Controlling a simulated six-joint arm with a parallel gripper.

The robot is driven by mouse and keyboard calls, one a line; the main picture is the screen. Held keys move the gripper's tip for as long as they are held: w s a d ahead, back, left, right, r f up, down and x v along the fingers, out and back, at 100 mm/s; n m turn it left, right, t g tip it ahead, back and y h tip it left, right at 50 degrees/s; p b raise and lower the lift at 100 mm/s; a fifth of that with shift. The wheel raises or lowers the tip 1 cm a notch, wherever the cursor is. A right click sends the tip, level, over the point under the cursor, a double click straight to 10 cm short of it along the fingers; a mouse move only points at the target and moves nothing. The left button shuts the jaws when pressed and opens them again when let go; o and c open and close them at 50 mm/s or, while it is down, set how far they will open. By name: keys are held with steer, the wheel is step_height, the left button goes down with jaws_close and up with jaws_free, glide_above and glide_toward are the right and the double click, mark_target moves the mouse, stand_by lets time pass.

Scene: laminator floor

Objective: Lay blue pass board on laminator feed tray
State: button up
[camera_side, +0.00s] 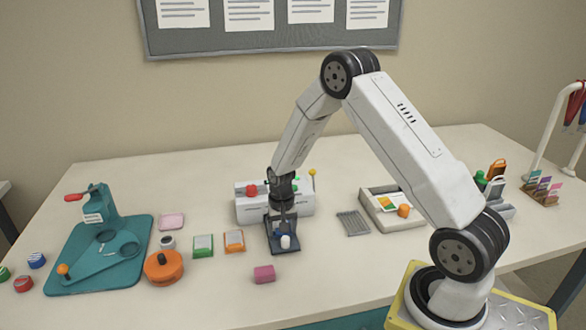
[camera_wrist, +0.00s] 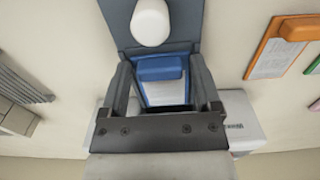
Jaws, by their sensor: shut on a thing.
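The blue pass board (camera_wrist: 162,92), with a blue bar and a pale face, is between the two fingers of my gripper (camera_wrist: 161,66) in the wrist view. My gripper (camera_side: 283,222) is shut on it, pointing down over the dark feed tray (camera_wrist: 185,28). In the side view this tray (camera_side: 288,251) lies in front of the white laminator (camera_side: 306,204). A white rounded piece (camera_wrist: 150,22) stands on the tray just beyond the board. I cannot tell whether the board touches the tray. In the side view the fingers hide most of the board.
Green-framed (camera_side: 203,246) and orange-framed (camera_side: 234,241) boards lie left of the tray. A pink block (camera_side: 264,274) lies in front. A grey ribbed rack (camera_side: 353,223) and a pale tray (camera_side: 368,205) are to the right. A teal punch (camera_side: 100,250) stands far left.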

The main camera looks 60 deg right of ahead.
steer(key=o, duration=1)
steer(key=shift+r, duration=6.15)
steer(key=s+a+n+t, duration=0.1)
steer(key=s+a+n, duration=0.2)
steer(key=s+a, duration=0.1)
steer(key=s+a+r+n, duration=0.1)
steer(key=s+a+n, duration=0.2)
steer(key=s+a, duration=0.2)
steer(key=s+a+r+n+t, duration=0.1)
steer(key=s+a+n, duration=0.2)
steer(key=s+a, duration=0.2)
steer(key=shift+s+a+t, duration=0.1)
steer(key=shift+s+t, duration=0.2)
steer(key=shift+s, duration=0.05)
